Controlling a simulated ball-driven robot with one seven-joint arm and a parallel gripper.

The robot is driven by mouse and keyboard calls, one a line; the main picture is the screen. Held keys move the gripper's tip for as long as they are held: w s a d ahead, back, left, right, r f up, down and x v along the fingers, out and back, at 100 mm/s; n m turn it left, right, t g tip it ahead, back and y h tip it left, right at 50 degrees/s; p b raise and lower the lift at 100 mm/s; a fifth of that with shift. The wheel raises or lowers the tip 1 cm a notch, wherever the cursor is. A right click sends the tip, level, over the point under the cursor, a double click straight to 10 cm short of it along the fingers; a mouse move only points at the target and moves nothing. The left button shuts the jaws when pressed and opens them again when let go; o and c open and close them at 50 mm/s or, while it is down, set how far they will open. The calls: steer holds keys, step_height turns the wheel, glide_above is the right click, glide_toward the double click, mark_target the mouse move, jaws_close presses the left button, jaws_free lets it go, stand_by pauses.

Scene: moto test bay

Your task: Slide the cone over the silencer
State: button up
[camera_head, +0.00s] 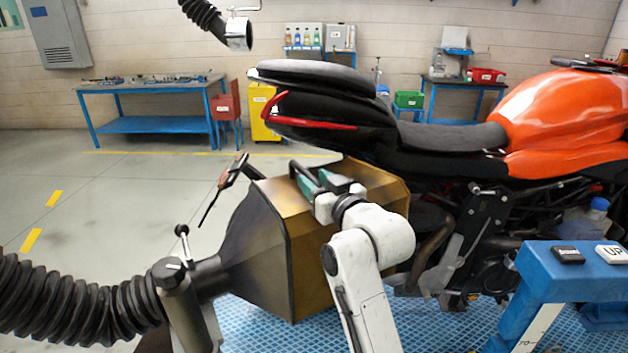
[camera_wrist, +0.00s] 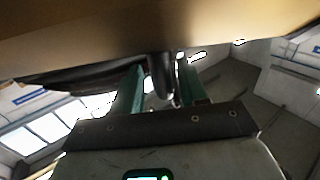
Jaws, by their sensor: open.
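The cone (camera_head: 265,235) is a large brown-gold faceted hood beside the rear of the orange motorcycle, below its seat. Its narrow left end joins a black ribbed hose. The silencer is not visible; the cone and my arm cover that area. A bent exhaust pipe (camera_head: 436,243) shows just right of the cone. My gripper (camera_head: 322,181) is at the cone's top, by a dark handle bar (camera_head: 301,175). In the wrist view my gripper (camera_wrist: 160,85) is open, with the dark handle (camera_wrist: 160,70) showing between its green fingers. The cone's surface (camera_wrist: 150,30) fills the top there.
The ribbed hose (camera_head: 70,300) runs off at the lower left. The motorcycle (camera_head: 570,105) stands over a blue patterned platform (camera_head: 265,325). A blue stand with buttons (camera_head: 570,275) is at the right. The floor (camera_head: 120,200) at left is clear; a workbench (camera_head: 150,88) stands behind.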

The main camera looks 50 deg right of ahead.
steer(key=b+v, duration=0.1)
steer(key=v, duration=0.8)
steer(key=shift+s+b, duration=0.2)
steer(key=shift+b, duration=0.1)
steer(key=s+a+f+n+g+y, duration=0.1)
steer(key=s+a+f+g, duration=0.15)
steer(key=f, duration=0.45)
steer(key=s+a+f+g+y, duration=0.1)
steer(key=a+f+g+y, duration=0.15)
steer(key=f, duration=0.45)
steer(key=s+a+f+n+g+y, duration=0.1)
steer(key=a+f+g, duration=0.2)
steer(key=f, duration=0.5)
steer(key=s+a+f+g, duration=0.3)
steer(key=s+f, duration=0.3)
steer(key=s, duration=0.2)
steer(key=s+a+f+n+g+y, duration=0.1)
steer(key=s+a+f+g, duration=0.3)
steer(key=s+f, duration=0.3)
steer(key=shift+s+a+f+g, duration=0.25)
steer(key=shift+s+g, duration=0.25)
steer(key=shift+s, duration=0.45)
steer(key=shift+y, duration=0.25)
